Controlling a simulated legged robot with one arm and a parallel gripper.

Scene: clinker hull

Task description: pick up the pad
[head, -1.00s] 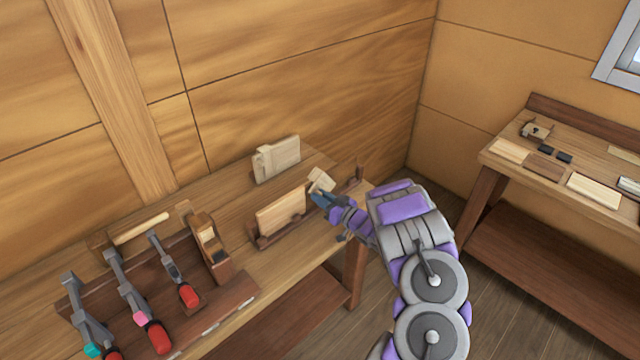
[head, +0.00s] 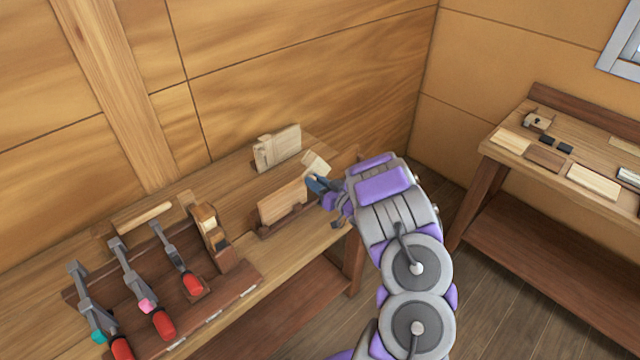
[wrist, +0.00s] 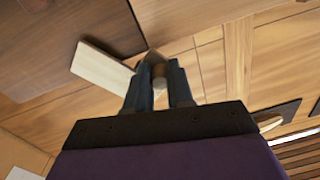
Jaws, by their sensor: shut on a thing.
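The pad (head: 315,163) is a small pale wooden block at the tip of my gripper (head: 314,180) in the head view. It is tilted and held above the right part of the left bench. In the wrist view my gripper (wrist: 161,78) is shut on the pad (wrist: 151,58). There the pad looks brown in shade, with a round peg-like part between the fingers. The fingers hide part of the pad.
An upright board (head: 283,203) stands in a dark rack (head: 263,232) just left of my gripper. Another pale board (head: 278,147) stands behind it. Several clamps, one with a red handle (head: 163,325), and a wooden plane (head: 212,238) are at left. A second bench (head: 560,158) stands right.

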